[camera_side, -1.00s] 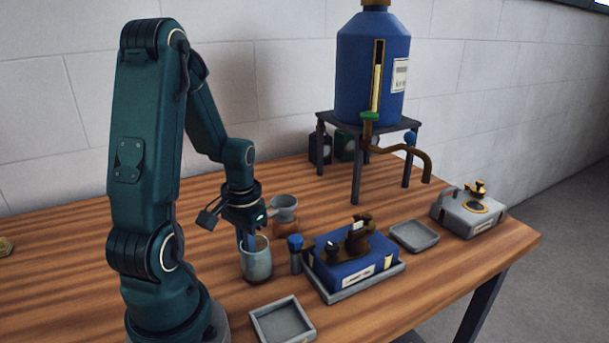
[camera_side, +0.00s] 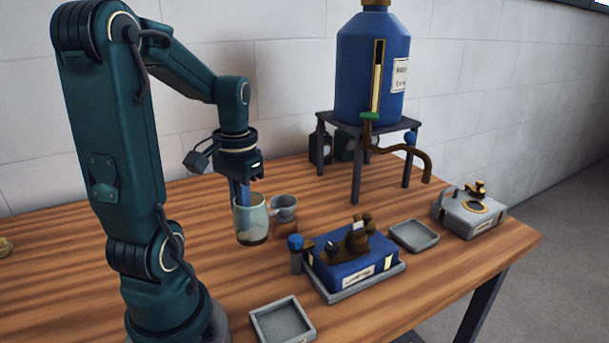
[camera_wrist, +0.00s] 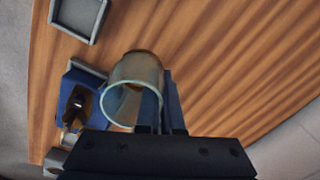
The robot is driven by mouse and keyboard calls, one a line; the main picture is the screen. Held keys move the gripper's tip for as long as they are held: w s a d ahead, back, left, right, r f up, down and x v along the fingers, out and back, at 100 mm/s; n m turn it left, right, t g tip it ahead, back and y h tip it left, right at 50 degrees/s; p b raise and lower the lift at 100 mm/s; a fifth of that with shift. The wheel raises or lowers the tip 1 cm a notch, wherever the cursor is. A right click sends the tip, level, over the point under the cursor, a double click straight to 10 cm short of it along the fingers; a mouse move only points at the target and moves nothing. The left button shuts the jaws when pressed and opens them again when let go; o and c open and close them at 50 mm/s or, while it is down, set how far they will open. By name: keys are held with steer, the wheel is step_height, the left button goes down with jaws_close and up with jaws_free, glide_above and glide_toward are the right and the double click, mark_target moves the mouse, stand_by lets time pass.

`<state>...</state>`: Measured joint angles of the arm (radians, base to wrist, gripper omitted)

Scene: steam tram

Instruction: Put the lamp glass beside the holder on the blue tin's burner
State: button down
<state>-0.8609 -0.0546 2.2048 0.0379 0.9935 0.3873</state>
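The lamp glass (camera_side: 251,219), a clear greenish open cylinder, is upright in the side view, held above the table. My gripper (camera_side: 244,198) is shut on its rim wall. In the wrist view my gripper's blue fingers (camera_wrist: 162,88) pinch the right side of the glass (camera_wrist: 136,78), one seen through it. The blue tin (camera_side: 350,270) sits in a grey tray to the right, with the brown burner (camera_side: 350,244) on top. The tin (camera_wrist: 72,92) and burner (camera_wrist: 78,105) also show left of the glass in the wrist view.
A grey cup-like piece (camera_side: 284,209), possibly the holder, stands just right of the glass. A blue-capped tube (camera_side: 296,254) stands by the tin. Empty grey trays (camera_side: 282,323) (camera_side: 414,236), a grey tin (camera_side: 470,213) and a blue tank on a stand (camera_side: 372,70) are around.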

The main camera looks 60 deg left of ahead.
steer(key=w+d+r+m, duration=0.15)
steer(key=w+r, duration=0.25)
steer(key=w, duration=0.4)
steer(key=w+r+m, duration=0.3)
steer(key=w+r, duration=0.1)
steer(key=w, duration=0.3)
steer(key=shift+m, duration=0.95)
steer(key=shift+w+d+f, duration=0.65)
steer(key=shift+d+f, duration=0.2)
steer(key=shift+f, duration=0.25)
steer(key=shift+w+d+f, duration=0.65)
steer(key=shift+d+f, duration=0.25)
steer(key=shift+f, duration=0.15)
steer(key=shift+w+d+f, duration=0.65)
steer(key=shift+d+f, duration=0.2)
steer(key=shift+f, duration=0.25)
